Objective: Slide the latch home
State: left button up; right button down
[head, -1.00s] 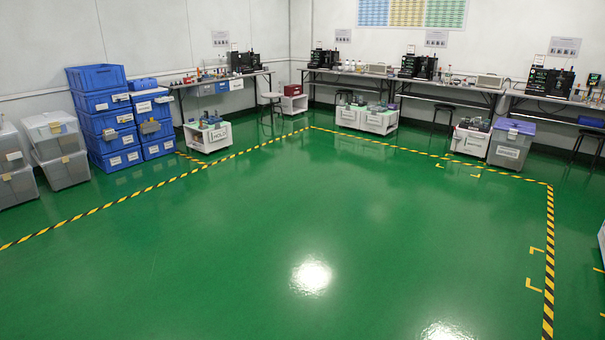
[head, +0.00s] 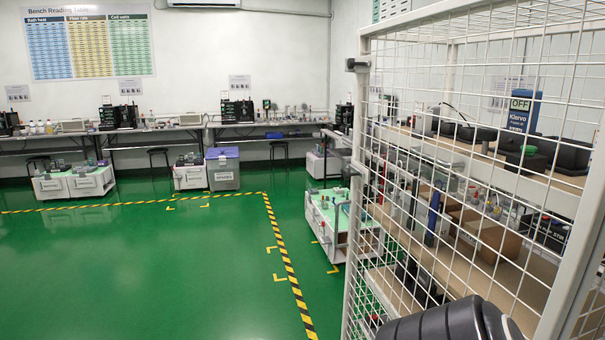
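A white wire-mesh cage (head: 362,130) stands close on the right in the head view. A small dark fitting (head: 356,65) sticks out from the upper part of its near-left post. A second dark fitting (head: 349,173) sits lower on the same post. I cannot tell whether either is the latch or a hinge. No latch bolt can be made out. A dark rounded part of my own arm shows at the bottom right, in front of the mesh. Neither gripper is in view.
A low white cart (head: 335,232) stands left of the cage. Benches line the back wall. Green floor (head: 130,270) is clear at left, bounded by striped tape (head: 285,258).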

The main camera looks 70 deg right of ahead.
aim_at(347, 175)
jog(key=z, duration=2.45)
